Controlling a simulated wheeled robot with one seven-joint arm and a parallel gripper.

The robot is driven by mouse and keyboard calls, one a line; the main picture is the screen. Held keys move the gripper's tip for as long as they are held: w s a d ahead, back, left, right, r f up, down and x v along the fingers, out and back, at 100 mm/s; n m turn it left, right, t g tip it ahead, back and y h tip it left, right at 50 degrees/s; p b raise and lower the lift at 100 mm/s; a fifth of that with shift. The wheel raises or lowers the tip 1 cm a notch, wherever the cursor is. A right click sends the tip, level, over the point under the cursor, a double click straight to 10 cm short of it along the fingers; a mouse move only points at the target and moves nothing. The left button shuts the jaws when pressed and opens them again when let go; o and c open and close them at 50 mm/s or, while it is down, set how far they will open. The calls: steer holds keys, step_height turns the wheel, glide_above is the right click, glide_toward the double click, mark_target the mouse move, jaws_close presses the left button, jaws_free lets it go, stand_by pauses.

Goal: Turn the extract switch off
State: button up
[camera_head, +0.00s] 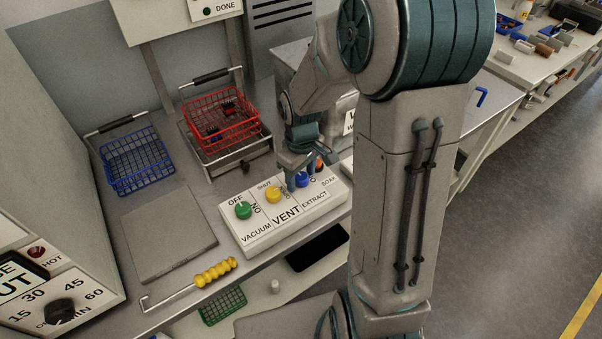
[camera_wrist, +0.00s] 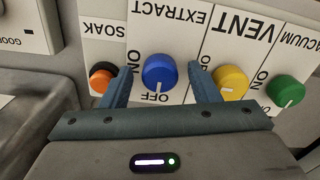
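The extract switch is a blue round knob (camera_wrist: 160,73) on a white panel, labelled EXTRACT, with ON at its side and OFF below it in the wrist view. Its white pointer mark faces the OFF label. In the head view the blue knob (camera_head: 302,180) is partly hidden by my gripper. My gripper (camera_wrist: 160,66) is open, with one finger on each side of the knob and a visible gap on both sides. The head view shows my gripper (camera_head: 294,172) low over the panel (camera_head: 262,240).
The orange soak knob (camera_wrist: 101,77) and yellow vent knob (camera_wrist: 230,82) stand close outside my fingers. The green vacuum knob (camera_wrist: 286,90) is farther right. A red basket (camera_head: 222,122), a blue basket (camera_head: 138,162) and a yellow-handled hook tool (camera_head: 215,272) are on the bench.

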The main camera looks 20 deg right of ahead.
mark_target(301, 176)
step_height(301, 176, up, 14)
stand_by(0.6)
steer(key=shift+f, duration=0.1)
steer(key=s+m+t, duration=0.3)
steer(key=s+m, duration=0.3)
steer(key=s, duration=0.8)
steer(key=shift+s+r, duration=0.2)
